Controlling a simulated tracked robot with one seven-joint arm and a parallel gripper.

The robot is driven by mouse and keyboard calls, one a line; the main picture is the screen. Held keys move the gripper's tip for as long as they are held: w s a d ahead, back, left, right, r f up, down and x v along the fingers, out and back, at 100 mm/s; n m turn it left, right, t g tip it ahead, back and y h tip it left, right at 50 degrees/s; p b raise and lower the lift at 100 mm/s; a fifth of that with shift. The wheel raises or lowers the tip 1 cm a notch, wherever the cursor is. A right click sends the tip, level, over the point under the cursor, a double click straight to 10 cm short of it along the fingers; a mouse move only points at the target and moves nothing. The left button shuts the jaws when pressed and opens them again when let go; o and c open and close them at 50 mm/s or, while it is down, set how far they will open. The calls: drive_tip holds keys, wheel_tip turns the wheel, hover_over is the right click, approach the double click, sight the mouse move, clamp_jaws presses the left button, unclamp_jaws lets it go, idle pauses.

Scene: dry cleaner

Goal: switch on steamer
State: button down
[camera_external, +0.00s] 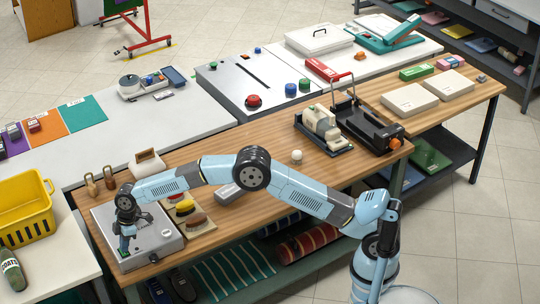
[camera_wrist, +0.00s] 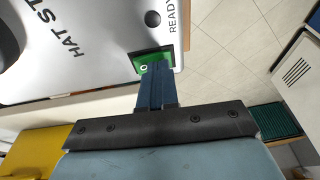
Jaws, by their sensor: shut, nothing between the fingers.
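The steamer (camera_external: 158,238) is a silver box at the front left of the wooden table. In the wrist view its panel (camera_wrist: 98,68) reads "HAT ST" and "READY", with the rest cut off or hidden. A green switch (camera_wrist: 143,61) in a dark frame sits near the panel's edge. My gripper (camera_external: 124,250) is over the steamer's left front part, pointing down. In the wrist view my gripper (camera_wrist: 155,68) has its fingers together, with the tips over the green switch and covering part of it. I cannot tell whether they touch it or whether it is pressed.
A dark round lamp or knob (camera_wrist: 152,19) lies beside "READY". Brushes (camera_external: 187,212) lie on a board right of the steamer, and two small wooden-handled items (camera_external: 91,185) stand behind it. A yellow basket (camera_external: 24,212) stands on the left table.

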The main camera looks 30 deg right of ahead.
drive_tip(key=shift+w+r, duration=0.1)
drive_tip(key=shift+w, duration=0.1)
drive_tip(key=shift+r, duration=0.5)
drive_tip(key=s+a+v, duration=0.1)
drive_tip(key=s+v, duration=0.1)
drive_tip(key=v, duration=1)
drive_tip(key=shift+s+r, duration=0.35)
drive_tip(key=shift+r, duration=0.05)
drive_tip(key=shift+d, duration=0.15)
